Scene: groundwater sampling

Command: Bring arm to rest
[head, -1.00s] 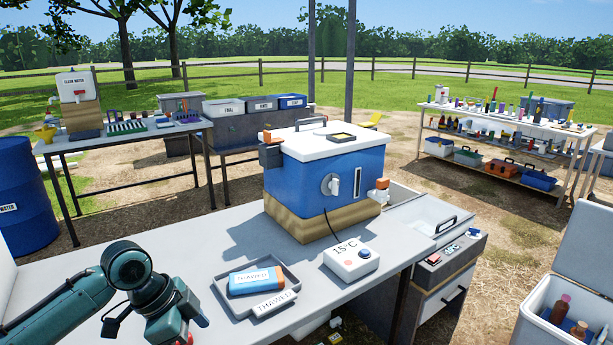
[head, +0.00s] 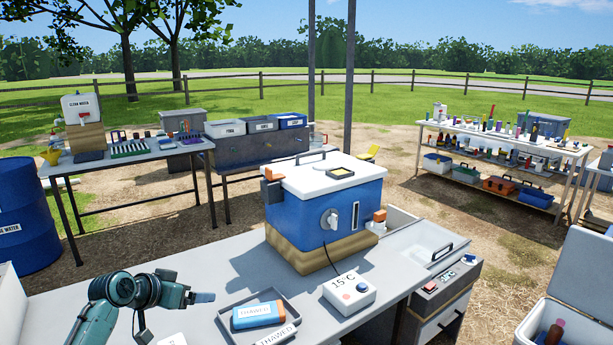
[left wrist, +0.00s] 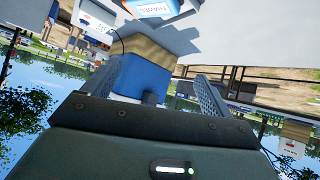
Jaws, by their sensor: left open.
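My left arm comes in from the lower left of the head view. Its gripper (head: 203,297) points right, above the grey worktable (head: 205,262), left of the blue cooler box. In the left wrist view the two fingers stand apart with nothing between them, and the gripper (left wrist: 150,88) is open. The blue box and the THAWED pack show beyond the fingers there. My right gripper is not in view.
A grey tray (head: 293,328) with a blue THAWED pack (head: 258,314) lies right of the gripper. A white 15°C controller (head: 349,292) and the blue cooler box (head: 310,205) stand farther right. The table left of the box is clear.

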